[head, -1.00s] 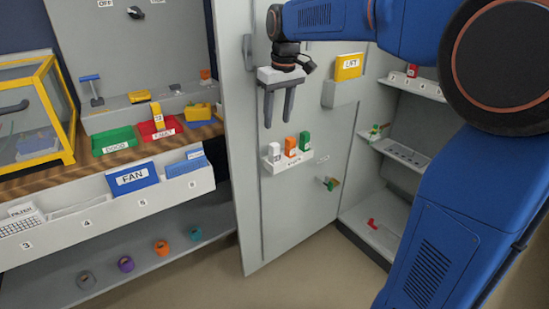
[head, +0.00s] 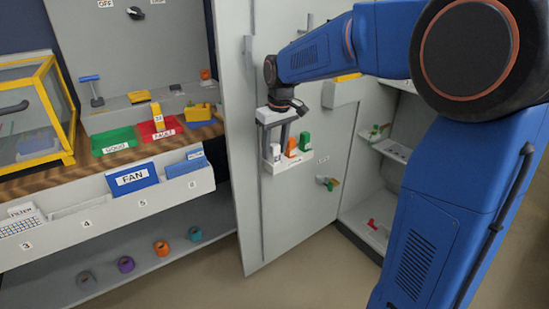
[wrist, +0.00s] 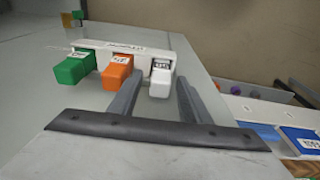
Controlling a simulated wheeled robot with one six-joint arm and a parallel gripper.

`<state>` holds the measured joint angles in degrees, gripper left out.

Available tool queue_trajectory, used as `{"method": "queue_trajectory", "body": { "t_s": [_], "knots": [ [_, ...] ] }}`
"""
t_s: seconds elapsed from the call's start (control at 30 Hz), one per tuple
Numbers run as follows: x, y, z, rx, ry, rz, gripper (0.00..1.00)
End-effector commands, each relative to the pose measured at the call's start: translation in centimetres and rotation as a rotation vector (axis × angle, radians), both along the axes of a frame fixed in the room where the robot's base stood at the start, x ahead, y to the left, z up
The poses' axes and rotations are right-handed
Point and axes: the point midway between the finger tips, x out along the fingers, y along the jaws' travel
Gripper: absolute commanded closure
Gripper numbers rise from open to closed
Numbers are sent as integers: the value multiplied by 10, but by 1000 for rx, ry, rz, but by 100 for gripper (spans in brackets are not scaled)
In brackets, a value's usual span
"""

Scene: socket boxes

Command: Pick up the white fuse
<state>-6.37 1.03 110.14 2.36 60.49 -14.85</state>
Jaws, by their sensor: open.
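The white fuse (wrist: 161,82) stands in the small white holder (wrist: 115,46) on the grey cabinet door, beside an orange fuse (wrist: 117,72) and a green fuse (wrist: 73,68). My gripper (wrist: 155,88) is open, with one finger on each side of the white fuse in the wrist view. I see no clear contact, and the gap in depth is hard to judge. In the head view my gripper (head: 276,146) hangs fingers-down in front of the white fuse (head: 275,153) and partly covers it. The orange fuse (head: 291,148) and green fuse (head: 304,141) are just right of it.
The grey door (head: 300,210) stands behind the holder. The open cabinet shelves (head: 365,215) lie to the right. To the left are a green tray (head: 114,140), a red tray (head: 158,130) and a bin row holding a blue FAN box (head: 133,178).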

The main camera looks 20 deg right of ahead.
Motion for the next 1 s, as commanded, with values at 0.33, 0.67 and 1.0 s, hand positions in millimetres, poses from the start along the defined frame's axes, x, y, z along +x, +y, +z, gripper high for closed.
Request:
{"method": "queue_trajectory", "body": {
  "t_s": [0.33,0.67,1.0],
  "knots": [
    [0,0,-2,0,0,0,75],
    [0,0,-2,0,0,0,98],
    [1,0,18,0,-2,0,98]
  ]
}}
